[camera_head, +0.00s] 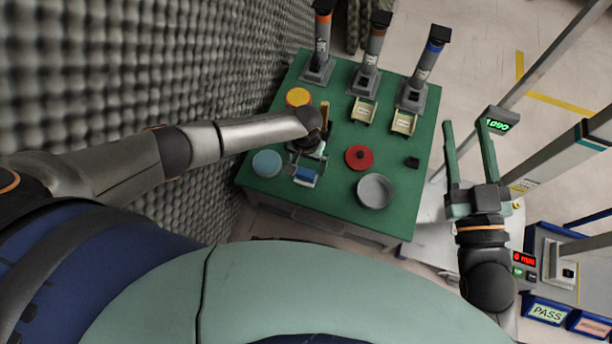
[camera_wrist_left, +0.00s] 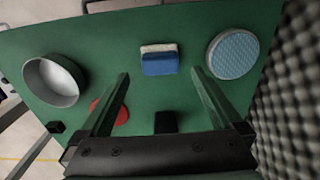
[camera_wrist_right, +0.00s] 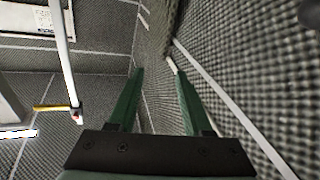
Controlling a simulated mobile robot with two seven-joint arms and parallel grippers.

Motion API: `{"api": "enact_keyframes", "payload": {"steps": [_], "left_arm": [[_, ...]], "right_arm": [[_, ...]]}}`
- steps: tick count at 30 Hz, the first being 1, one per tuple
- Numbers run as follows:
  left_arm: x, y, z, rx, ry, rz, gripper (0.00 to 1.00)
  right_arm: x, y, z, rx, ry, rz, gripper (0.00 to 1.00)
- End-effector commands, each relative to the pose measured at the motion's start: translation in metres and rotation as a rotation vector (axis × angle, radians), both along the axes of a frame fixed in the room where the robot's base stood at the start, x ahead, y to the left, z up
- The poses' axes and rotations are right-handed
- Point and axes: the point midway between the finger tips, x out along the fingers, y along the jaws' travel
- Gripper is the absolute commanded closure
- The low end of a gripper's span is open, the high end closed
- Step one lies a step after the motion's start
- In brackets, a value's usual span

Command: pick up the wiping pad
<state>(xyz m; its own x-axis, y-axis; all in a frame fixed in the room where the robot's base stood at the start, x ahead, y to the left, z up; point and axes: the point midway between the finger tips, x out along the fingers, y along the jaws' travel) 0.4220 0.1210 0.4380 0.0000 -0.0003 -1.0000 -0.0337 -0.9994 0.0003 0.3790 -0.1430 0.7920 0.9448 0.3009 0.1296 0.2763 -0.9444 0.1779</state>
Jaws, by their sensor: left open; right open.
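The wiping pad, a small blue block with a pale whitish layer, lies on the green table and shows clearly in the left wrist view (camera_wrist_left: 160,61). In the head view its blue part (camera_head: 306,174) is partly hidden by my left gripper (camera_head: 308,177). My left gripper is open above the table, and in the left wrist view its fingertips (camera_wrist_left: 160,74) appear on either side of the pad's near edge. I cannot tell the height gap; nothing is held. My right gripper (camera_head: 465,124) is open and empty, off the table's right side.
The green table (camera_head: 335,190) also holds a light blue disc (camera_head: 267,163), a grey bowl (camera_head: 375,191), a red disc (camera_head: 359,157), a yellow disc (camera_head: 298,97) and a small black block (camera_head: 412,162). Three dispensers (camera_head: 318,50) stand at the back. A foam wall (camera_head: 200,70) borders the left.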

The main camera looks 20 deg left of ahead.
Motion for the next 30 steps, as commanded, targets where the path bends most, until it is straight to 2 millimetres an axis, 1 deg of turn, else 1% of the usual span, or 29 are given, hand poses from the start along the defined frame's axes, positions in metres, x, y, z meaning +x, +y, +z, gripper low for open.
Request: {"api": "enact_keyframes", "payload": {"steps": [3,8,10,14,18,23,24,29,30], "left_arm": [[0.0,0.0,-0.003,0.0,-0.001,0.0,0.0],[0.0,0.0,-0.004,0.0,0.0,0.0,0.0],[0.0,0.0,-0.006,0.001,0.0,-0.001,0.0],[0.0,0.0,-0.011,0.001,-0.001,-0.002,0.0],[0.0,0.0,-0.015,0.001,-0.001,-0.002,0.0],[0.0,0.0,-0.021,0.0,0.0,-0.001,0.0],[0.0,0.001,-0.027,0.001,0.0,-0.001,0.0],[0.0,0.001,-0.037,0.002,-0.001,-0.001,0.0],[0.0,0.001,-0.043,0.002,-0.001,-0.001,0.0]], "right_arm": [[-0.001,0.001,0.012,-0.001,-0.055,0.007,0.5],[-0.003,0.001,0.022,0.0,-0.093,0.013,0.5],[-0.004,0.002,0.029,0.001,-0.126,0.017,0.5],[-0.01,0.004,0.053,0.0,-0.233,0.034,0.5],[-0.022,0.007,0.082,-0.001,-0.363,0.056,0.5],[-0.04,0.011,0.112,-0.002,-0.511,0.083,0.5],[-0.046,0.012,0.116,-0.001,-0.554,0.095,0.5],[-0.072,0.016,0.139,0.006,-0.715,0.135,0.5],[-0.074,0.017,0.134,0.011,-0.722,0.141,0.5]]}}
